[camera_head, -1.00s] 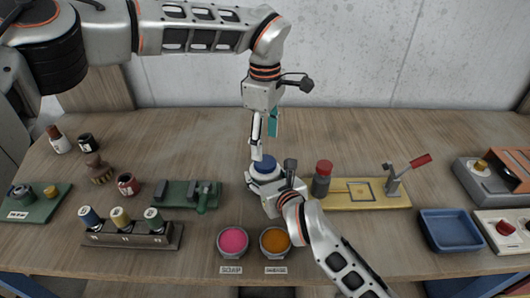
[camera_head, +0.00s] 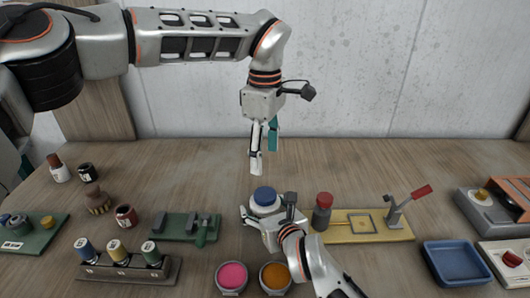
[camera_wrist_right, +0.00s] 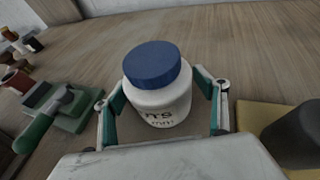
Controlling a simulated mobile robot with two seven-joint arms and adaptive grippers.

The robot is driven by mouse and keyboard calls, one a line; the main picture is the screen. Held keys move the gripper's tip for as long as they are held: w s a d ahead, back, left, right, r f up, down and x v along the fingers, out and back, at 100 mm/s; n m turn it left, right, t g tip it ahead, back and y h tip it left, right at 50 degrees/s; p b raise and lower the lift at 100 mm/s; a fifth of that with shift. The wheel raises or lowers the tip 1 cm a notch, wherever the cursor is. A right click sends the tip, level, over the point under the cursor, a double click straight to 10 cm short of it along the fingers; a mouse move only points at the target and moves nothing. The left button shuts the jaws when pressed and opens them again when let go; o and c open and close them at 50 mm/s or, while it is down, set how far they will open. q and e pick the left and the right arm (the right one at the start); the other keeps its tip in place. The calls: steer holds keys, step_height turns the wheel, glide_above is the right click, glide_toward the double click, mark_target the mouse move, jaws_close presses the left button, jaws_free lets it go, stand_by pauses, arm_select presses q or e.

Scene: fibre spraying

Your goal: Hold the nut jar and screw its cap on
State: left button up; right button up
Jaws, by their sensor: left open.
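The nut jar (camera_wrist_right: 162,108) is white with dark lettering and stands upright on the table in the right wrist view. Its blue cap (camera_wrist_right: 152,64) sits on top; I cannot tell how tight it is. The blue cap also shows in the head view (camera_head: 265,196). My right gripper (camera_head: 266,222) has its fingers on both sides of the jar and is shut on it. My left gripper (camera_head: 265,158) is open and empty above the cap, pointing down, with clear space between. The jar's lower part is partly hidden by my right gripper.
A green fixture (camera_head: 187,226) stands left of the jar, and a yellow board (camera_head: 342,232) with a red-capped bottle (camera_head: 322,212) and a lever press stands right. Pink (camera_head: 232,276) and orange (camera_head: 275,277) bowls are in front. The table behind the jar is clear.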

steer(key=v, duration=1.2)
steer(key=shift+f, duration=0.1)
